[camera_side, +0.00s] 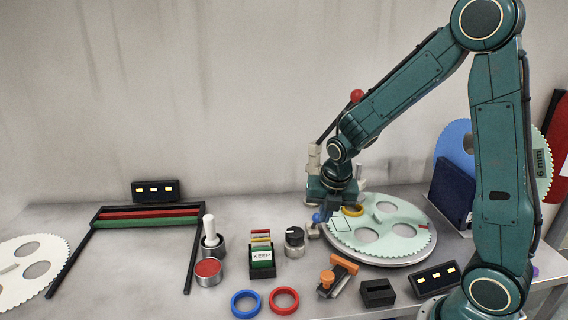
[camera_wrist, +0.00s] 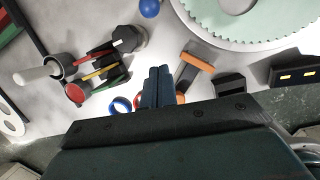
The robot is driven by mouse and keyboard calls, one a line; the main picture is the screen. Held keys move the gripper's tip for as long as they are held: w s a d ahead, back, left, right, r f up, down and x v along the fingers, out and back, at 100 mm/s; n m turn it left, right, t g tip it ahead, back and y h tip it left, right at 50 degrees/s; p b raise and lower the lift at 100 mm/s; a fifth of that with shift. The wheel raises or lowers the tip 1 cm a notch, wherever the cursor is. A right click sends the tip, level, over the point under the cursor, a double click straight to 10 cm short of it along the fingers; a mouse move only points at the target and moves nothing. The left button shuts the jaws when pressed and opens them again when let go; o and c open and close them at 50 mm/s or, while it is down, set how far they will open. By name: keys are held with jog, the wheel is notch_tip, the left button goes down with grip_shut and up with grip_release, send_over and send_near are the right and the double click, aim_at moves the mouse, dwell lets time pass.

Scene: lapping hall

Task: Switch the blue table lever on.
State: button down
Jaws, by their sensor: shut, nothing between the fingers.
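The blue table lever shows as a blue ball knob (camera_side: 317,218) by a small pale base at the left edge of the round toothed plate. The knob also shows at the top edge of the wrist view (camera_wrist: 149,8), and its stem is hard to make out. My gripper (camera_side: 324,211) is shut and empty, pointing down close to the knob in the side view. In the wrist view my gripper's two dark blue fingers (camera_wrist: 157,70) are together, with the knob beyond their tips and apart from them in the picture. I cannot tell whether they touch.
The pale green toothed plate (camera_side: 385,244) lies right of the knob. A dial (camera_side: 294,240), card box (camera_side: 262,262), orange-topped clamp (camera_side: 337,272), black block (camera_side: 378,292) and blue and red rings (camera_side: 284,288) stand in front.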

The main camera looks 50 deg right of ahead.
jog(key=shift+f, duration=0.15)
jog(key=shift+x, duration=4.7)
jog(key=shift+w+d+f, duration=0.15)
jog(key=shift+d, duration=0.05)
jog(key=shift+w+d+r, duration=0.4)
jog(key=shift+d+r, duration=0.15)
jog(key=shift+d, duration=0.1)
jog(key=shift+w+d+r, duration=0.4)
jog(key=shift+d+r, duration=0.15)
jog(key=shift+d, duration=0.05)
